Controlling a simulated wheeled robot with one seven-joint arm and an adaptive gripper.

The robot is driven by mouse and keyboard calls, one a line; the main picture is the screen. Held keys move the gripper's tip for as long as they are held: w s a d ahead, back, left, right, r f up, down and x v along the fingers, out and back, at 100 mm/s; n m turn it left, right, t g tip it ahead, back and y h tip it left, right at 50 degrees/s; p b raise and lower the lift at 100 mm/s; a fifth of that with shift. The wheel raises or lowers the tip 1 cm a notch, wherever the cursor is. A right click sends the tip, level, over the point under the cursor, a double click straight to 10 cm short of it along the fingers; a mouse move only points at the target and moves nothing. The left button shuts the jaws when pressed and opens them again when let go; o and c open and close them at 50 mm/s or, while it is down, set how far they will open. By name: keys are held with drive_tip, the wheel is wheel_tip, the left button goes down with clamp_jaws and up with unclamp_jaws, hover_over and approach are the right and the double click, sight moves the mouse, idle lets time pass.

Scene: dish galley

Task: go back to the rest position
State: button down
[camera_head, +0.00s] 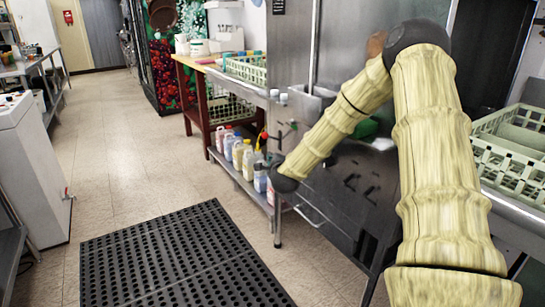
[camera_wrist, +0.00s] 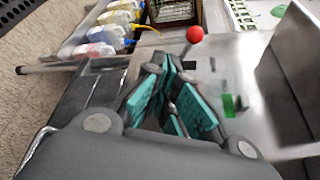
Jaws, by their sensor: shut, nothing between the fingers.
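My gripper (camera_wrist: 172,110) shows in the wrist view with its teal-padded fingers drawn together and nothing between them. It is in front of a steel panel (camera_wrist: 262,75), and I cannot tell how near. In the head view my arm reaches up, bends at a dark joint and comes down towards the lower shelf. The gripper itself is not clearly visible there.
Several bottles (camera_head: 238,152) stand on the lower shelf beside my arm. A steel counter (camera_head: 258,92) carries a pale green dish rack (camera_head: 243,68). Another rack (camera_head: 512,150) is at the right. A black perforated mat (camera_head: 180,258) lies on the open floor.

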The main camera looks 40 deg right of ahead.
drive_tip(key=shift+s+a+r, duration=0.1)
drive_tip(key=shift+s+a, duration=0.15)
drive_tip(key=shift+s, duration=0.2)
idle(0.3)
drive_tip(key=s+a+f+n+g+y, duration=0.25)
drive_tip(key=s+a+f+n, duration=0.35)
drive_tip(key=a+f, duration=0.45)
drive_tip(key=s+a+f+n+g+y, duration=0.25)
drive_tip(key=s+a+f+n, duration=0.35)
drive_tip(key=a+f, duration=0.5)
drive_tip(key=s+a+f+n+g+y, duration=0.1)
drive_tip(key=s+a+f+n+g, duration=0.1)
drive_tip(key=s+a+f+n, duration=0.55)
drive_tip(key=s+a+f+n+g+y, duration=0.1)
drive_tip(key=s+a+f+n+g, duration=0.2)
drive_tip(key=s+a+f, duration=0.7)
drive_tip(key=s+n+g+y, duration=0.1)
drive_tip(key=s+n+g, duration=0.4)
drive_tip(key=s, duration=1.5)
wheel_tip(320, 180, up, 23)
drive_tip(key=n+t+p, duration=0.1)
drive_tip(key=p, duration=2.3)
drive_tip(key=shift+w+d, duration=0.15)
drive_tip(key=shift+w, duration=0.15)
drive_tip(key=shift+f, duration=0.1)
